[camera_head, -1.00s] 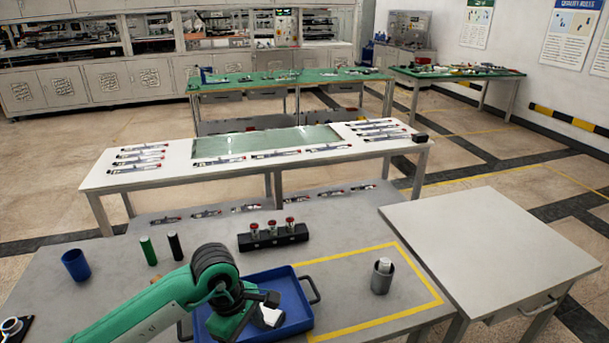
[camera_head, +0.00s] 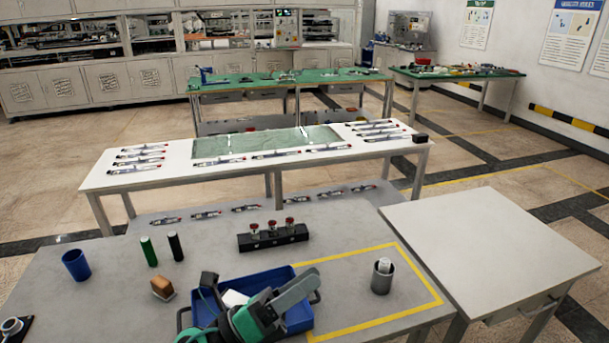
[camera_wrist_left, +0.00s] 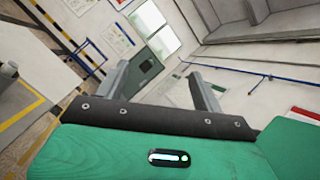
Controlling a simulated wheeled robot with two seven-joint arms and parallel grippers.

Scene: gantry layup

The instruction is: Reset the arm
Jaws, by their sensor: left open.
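My left gripper (camera_head: 296,285) is over the blue tray (camera_head: 295,316) at the front of the grey table in the head view. It hides part of the tray. In the left wrist view my left gripper (camera_wrist_left: 158,70) has its two grey fingers apart with nothing between them. They point towards a wall, a door and a window. A white object (camera_head: 234,298) shows in the tray, partly hidden. My right gripper is in neither view.
A grey cup (camera_head: 381,281) holding a white piece stands right of the tray. A black rack (camera_head: 272,238) with red-topped vials is behind it. A brown block (camera_head: 162,285), green cylinder (camera_head: 149,252), black cylinder (camera_head: 175,247) and blue cup (camera_head: 75,265) stand left. The right table (camera_head: 490,245) is bare.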

